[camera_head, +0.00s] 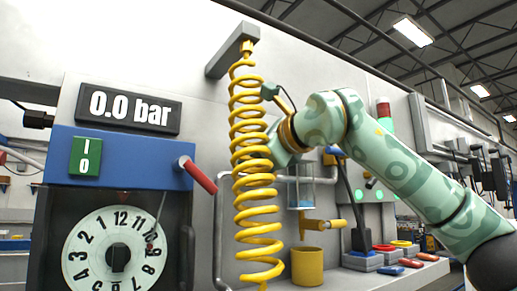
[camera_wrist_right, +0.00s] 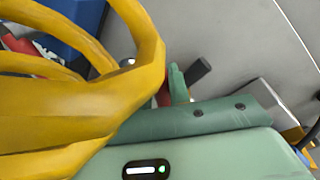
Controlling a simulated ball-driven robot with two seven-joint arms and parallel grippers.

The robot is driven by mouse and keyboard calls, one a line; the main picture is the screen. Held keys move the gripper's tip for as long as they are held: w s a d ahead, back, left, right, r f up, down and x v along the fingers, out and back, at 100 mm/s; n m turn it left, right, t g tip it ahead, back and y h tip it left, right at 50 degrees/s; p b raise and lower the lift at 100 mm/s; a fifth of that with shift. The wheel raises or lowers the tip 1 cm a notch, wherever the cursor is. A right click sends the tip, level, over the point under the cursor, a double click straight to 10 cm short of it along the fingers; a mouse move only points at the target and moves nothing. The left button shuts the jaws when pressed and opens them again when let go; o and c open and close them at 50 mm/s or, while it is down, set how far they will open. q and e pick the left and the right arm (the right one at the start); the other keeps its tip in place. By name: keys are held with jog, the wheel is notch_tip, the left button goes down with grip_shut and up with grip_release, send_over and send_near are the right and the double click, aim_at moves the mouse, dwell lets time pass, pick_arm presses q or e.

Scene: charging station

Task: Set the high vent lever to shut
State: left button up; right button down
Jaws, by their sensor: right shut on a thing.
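My right arm comes in from the right in the head view, with its wrist beside the yellow coil; the fingers there are hidden behind the coil. In the right wrist view my right gripper (camera_wrist_right: 172,90) is shut on a red part with a dark bar (camera_wrist_right: 200,69) sticking out past the green finger. This looks like the vent lever, but the coil hides most of it. My left gripper is not in view.
The yellow coil (camera_head: 250,190) hangs from a grey bracket (camera_head: 232,50), right in front of my right gripper. A gauge display (camera_head: 129,108) reads 0.0 bar above a round dial (camera_head: 92,238). A yellow cup (camera_head: 307,266) and a shelf with colored buttons stand at the lower right.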

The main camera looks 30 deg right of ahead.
jog(key=shift+s+a+f+n+h+b, duration=0.1)
jog(key=shift+a+f+n+h, duration=0.2)
jog(key=shift+f+n, duration=0.6)
jog(key=shift+w+a+f+n+h+b, duration=0.15)
jog(key=shift+f+n+h, duration=0.25)
jog(key=shift+n, duration=0.95)
jog(key=shift+s+a+f+n+h+b, duration=0.15)
jog(key=shift+a+f+n+h, duration=0.15)
jog(key=shift+f+n, duration=0.6)
jog(key=shift+r+n, duration=0.15)
jog(key=shift+n, duration=0.2)
jog(key=c, duration=1.4)
grip_release()
jog(key=shift+o, duration=0.2)
jog(key=s+d+r+b, duration=0.1)
jog(key=s+r+b, duration=0.2)
jog(key=s, duration=1.3)
jog(key=shift+r+b, duration=0.15)
jog(key=shift+b, duration=0.45)
